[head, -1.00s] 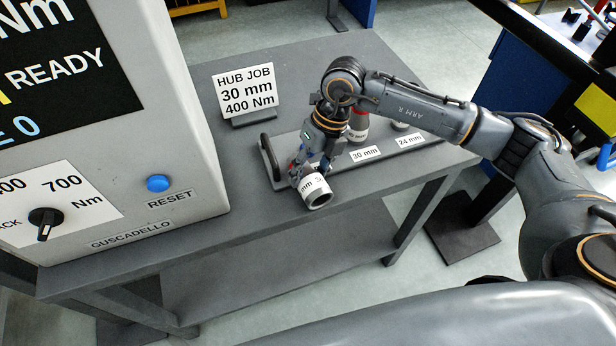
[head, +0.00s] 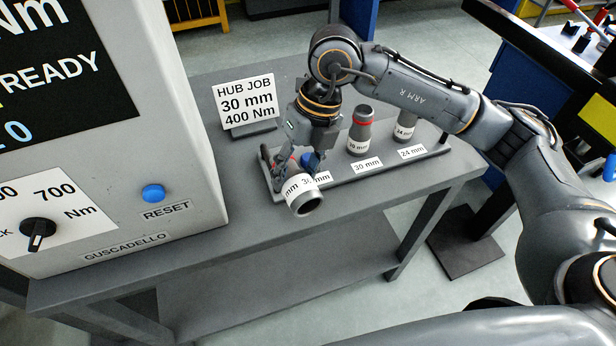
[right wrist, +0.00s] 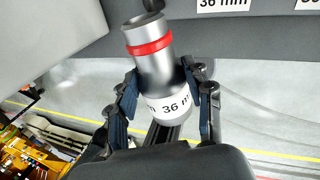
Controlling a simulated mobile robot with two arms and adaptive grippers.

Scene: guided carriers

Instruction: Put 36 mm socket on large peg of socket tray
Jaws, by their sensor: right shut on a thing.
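My right gripper (head: 298,170) is shut on the 36 mm socket (head: 303,197), a grey cylinder with a white label. The socket is tilted, its open end toward the camera, at the front left edge of the socket tray (head: 385,167). In the right wrist view the socket (right wrist: 152,55) shows its red ring and "36 mm" label, between the two fingers (right wrist: 165,95). The tray's 36 mm label (head: 322,178) is partly covered by the gripper. The large peg is not clearly seen; the gripper and socket hide that end. My left gripper is not in view.
The 30 mm socket (head: 360,131) and the 24 mm socket (head: 404,126) stand upright on the tray. A tray handle (head: 265,158) rises at its left end. A job sign (head: 247,104) stands behind, and a large grey controller (head: 150,120) at left. The table front is clear.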

